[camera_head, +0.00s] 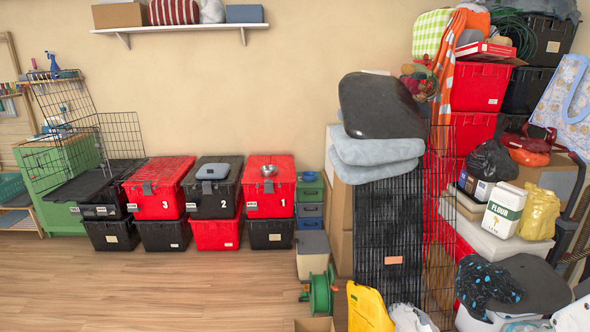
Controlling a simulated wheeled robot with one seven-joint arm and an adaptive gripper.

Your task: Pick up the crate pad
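What looks like the crate pad (372,150) is a blue-grey, soft, folded pad in two thick layers. It lies on top of a tall black wire crate or panel (388,235) right of centre. A dark, rounded, glossy object (381,104) rests on top of the pad and covers part of its upper face. A smaller blue-grey flat item (212,171) lies on the tote marked 2. My gripper is not in view.
Red and black totes (160,188) stand stacked along the back wall. Clutter fills the right side. The wooden floor (150,285) at left is clear.

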